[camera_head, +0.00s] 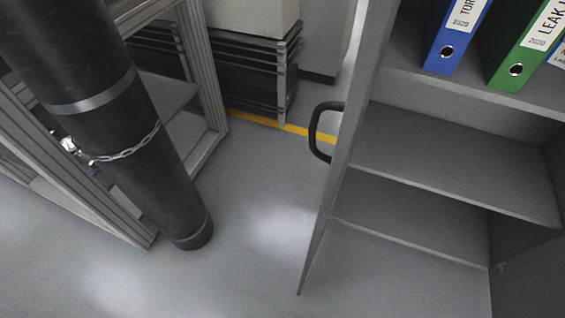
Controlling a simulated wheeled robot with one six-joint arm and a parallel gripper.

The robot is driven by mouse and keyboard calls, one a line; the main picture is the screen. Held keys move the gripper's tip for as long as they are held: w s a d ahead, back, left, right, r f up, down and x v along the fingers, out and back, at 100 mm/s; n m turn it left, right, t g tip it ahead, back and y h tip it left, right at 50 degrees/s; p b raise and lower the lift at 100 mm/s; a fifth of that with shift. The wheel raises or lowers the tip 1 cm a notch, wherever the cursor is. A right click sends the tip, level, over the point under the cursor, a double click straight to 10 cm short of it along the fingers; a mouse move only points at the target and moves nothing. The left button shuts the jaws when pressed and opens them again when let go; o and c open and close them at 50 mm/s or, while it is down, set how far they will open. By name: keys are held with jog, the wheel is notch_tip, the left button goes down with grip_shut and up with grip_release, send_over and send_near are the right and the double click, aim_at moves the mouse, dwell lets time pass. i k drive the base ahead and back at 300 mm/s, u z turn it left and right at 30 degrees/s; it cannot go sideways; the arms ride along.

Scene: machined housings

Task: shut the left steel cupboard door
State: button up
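The grey steel cupboard (455,158) stands at the right with its front open and its shelves showing. Its left door (352,125) stands open and appears as a narrow, steep grey panel at the cupboard's left side. A black bow handle (317,130) sticks out from the left face of the door. The door's lower corner reaches down over the floor. The hinge line is not clear to see, so I cannot tell the exact opening angle. My gripper is not in view, and nothing is seen touching the door or handle.
Blue (456,38) and green (525,45) binders stand on the upper shelf. A tall black cylinder (150,150) with a chain stands by a metal frame (212,75) at left. A dark slatted stack (265,75) lies behind. Grey floor (255,225) between cylinder and door is clear.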

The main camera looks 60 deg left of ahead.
aim_at(380, 15)
jog(key=k, duration=0.35)
jog(key=z, duration=1.45)
jog(key=k, duration=0.8)
jog(key=u, duration=2.3)
jog(key=i, duration=0.5)
